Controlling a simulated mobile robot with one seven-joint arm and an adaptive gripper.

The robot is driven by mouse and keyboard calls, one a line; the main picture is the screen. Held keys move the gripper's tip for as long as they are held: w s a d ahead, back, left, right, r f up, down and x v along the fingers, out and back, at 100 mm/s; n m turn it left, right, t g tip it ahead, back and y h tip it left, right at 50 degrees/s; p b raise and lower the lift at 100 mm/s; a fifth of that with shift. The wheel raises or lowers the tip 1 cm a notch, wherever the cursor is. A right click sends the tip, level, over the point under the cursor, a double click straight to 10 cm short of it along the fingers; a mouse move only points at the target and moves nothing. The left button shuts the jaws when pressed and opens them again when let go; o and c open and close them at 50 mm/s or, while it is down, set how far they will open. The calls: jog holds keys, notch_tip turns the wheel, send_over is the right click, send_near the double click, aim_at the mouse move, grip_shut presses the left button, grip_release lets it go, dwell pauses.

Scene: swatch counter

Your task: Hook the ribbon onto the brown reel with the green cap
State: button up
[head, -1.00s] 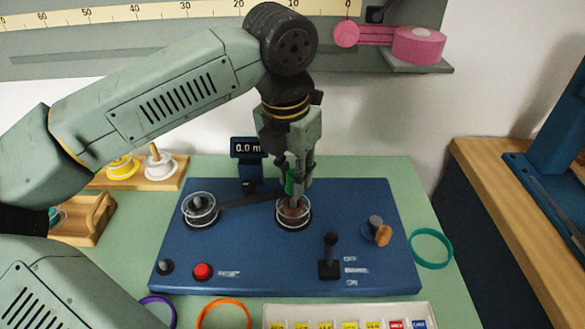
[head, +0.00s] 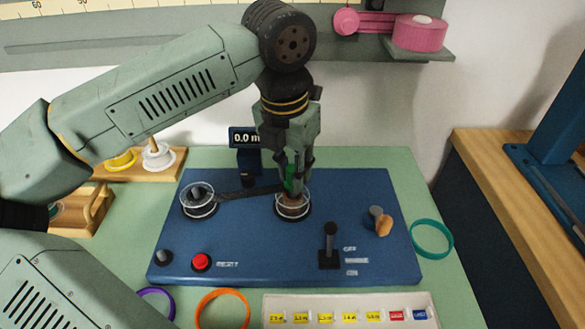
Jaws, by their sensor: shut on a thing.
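The brown reel (head: 293,207) stands between clear flanges on the right of the blue machine. Its green cap (head: 289,180) shows partly between and behind the fingers. The dark ribbon (head: 245,192) stretches from the left reel (head: 197,198) across to my gripper at the brown reel. My gripper (head: 296,185) points down beside the green cap and is shut on the ribbon's end. The fingers hide that end, so I cannot tell whether the ribbon touches or hooks onto the reel.
The machine deck (head: 265,240) carries a red button (head: 201,261), a black lever (head: 329,243) and a knob with an orange-brown end (head: 383,226). A display (head: 245,137) stands behind. Loose teal (head: 432,238) and orange (head: 222,310) rings lie around the machine.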

jog(key=shift+f+b, duration=1)
jog(key=shift+f, duration=0.15)
jog(key=o, duration=0.8)
jog(key=shift+o, duration=0.2)
jog(key=shift+r+p, duration=2.05)
jog(key=shift+r, duration=1.5)
